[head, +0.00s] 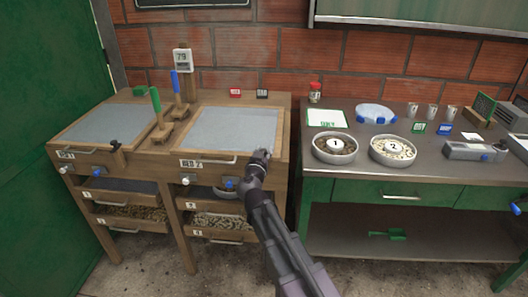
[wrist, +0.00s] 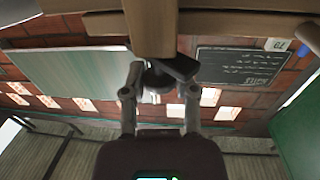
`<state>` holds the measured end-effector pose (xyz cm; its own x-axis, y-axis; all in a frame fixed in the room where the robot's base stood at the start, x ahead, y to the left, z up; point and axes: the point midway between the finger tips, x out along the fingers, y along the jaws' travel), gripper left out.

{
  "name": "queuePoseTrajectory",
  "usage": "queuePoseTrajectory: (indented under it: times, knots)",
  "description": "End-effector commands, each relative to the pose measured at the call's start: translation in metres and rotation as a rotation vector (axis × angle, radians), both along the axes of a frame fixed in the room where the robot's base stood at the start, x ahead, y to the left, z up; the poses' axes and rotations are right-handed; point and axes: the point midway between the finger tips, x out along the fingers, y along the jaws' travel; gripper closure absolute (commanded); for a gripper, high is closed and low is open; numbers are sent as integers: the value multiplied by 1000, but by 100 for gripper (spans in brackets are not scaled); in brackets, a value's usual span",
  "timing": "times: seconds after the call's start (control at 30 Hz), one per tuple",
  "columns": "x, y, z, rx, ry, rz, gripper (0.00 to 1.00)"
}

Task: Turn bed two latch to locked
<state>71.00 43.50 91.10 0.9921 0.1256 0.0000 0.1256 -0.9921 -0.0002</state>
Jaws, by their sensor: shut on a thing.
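Bed two (head: 233,127) is the right-hand wooden drying bed with a grey top and a "BED 2" label (head: 205,163) on its front. My gripper (head: 260,156) is at the right end of its front edge. In the wrist view my gripper (wrist: 158,88) has its two fingers on either side of a dark latch (wrist: 157,76), shut on it. The latch has a round part and a dark arm reaching right, against a wooden bar (wrist: 150,30). In the head view my gripper mostly hides this latch, and I cannot tell whether it is locked.
Bed one (head: 95,128) stands left, with a similar dark latch (head: 115,146) at its front right corner. A table (head: 440,168) with bowls and cups stands right, across a narrow gap.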

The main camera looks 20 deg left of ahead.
Motion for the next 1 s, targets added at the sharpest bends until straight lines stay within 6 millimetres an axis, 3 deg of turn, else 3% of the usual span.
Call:
queuePoseTrajectory:
  times: [1.0]
  knots:
    - [3, 0, 0, -1, 0, 711, 100]
